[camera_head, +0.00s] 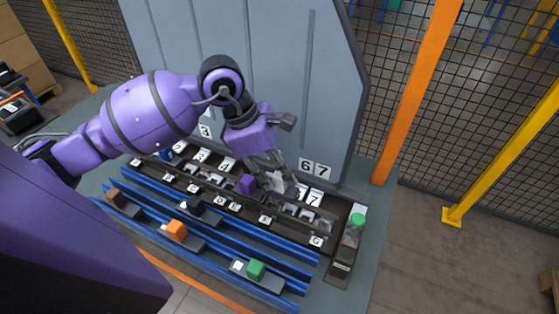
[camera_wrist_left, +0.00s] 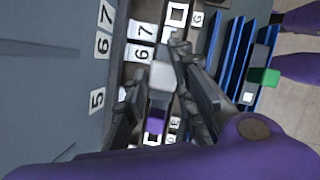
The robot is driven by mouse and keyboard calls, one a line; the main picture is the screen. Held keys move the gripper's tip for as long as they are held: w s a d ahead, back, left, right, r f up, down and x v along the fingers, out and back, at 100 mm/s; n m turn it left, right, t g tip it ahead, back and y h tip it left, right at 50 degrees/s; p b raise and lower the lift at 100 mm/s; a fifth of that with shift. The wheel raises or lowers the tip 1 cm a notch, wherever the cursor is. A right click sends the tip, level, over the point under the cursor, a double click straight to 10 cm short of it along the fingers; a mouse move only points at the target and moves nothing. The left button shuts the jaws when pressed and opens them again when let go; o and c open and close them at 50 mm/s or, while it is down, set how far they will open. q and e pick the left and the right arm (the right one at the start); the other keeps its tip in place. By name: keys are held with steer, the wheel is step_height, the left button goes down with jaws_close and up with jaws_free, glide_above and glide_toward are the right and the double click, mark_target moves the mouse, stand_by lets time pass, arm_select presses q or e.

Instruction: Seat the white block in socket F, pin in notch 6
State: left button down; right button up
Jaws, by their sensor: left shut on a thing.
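The white block (camera_head: 276,182) is between the fingers of my left gripper (camera_head: 279,187), over the socket row right of the purple block. In the left wrist view, the white block (camera_wrist_left: 162,76) shows its pale top between the two dark fingers of the left gripper (camera_wrist_left: 160,88). The label of socket F (camera_head: 265,219) is on the front rail, just below the gripper. The fingers hide much of the socket. I cannot see the pin or notch 6, nor tell whether the block touches the socket. My right gripper is not in view.
A purple block (camera_head: 247,184) sits in the row close left of the gripper. A tall grey panel (camera_head: 270,80) stands behind. Blue rails in front carry brown (camera_head: 116,197), black (camera_head: 196,204), orange (camera_head: 176,230) and green (camera_head: 256,269) blocks. A tray (camera_head: 343,268) is at right.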

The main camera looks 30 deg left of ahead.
arm_select(q)
steer(key=shift+f, duration=0.7)
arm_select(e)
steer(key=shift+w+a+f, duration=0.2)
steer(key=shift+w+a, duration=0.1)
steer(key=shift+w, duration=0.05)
arm_select(q)
steer(key=shift+d+f+b, duration=0.1)
steer(key=shift+f+b, duration=0.15)
steer(key=shift+b, duration=0.25)
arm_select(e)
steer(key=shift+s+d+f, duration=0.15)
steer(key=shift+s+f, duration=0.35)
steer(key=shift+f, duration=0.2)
arm_select(q)
steer(key=shift+f, duration=0.1)
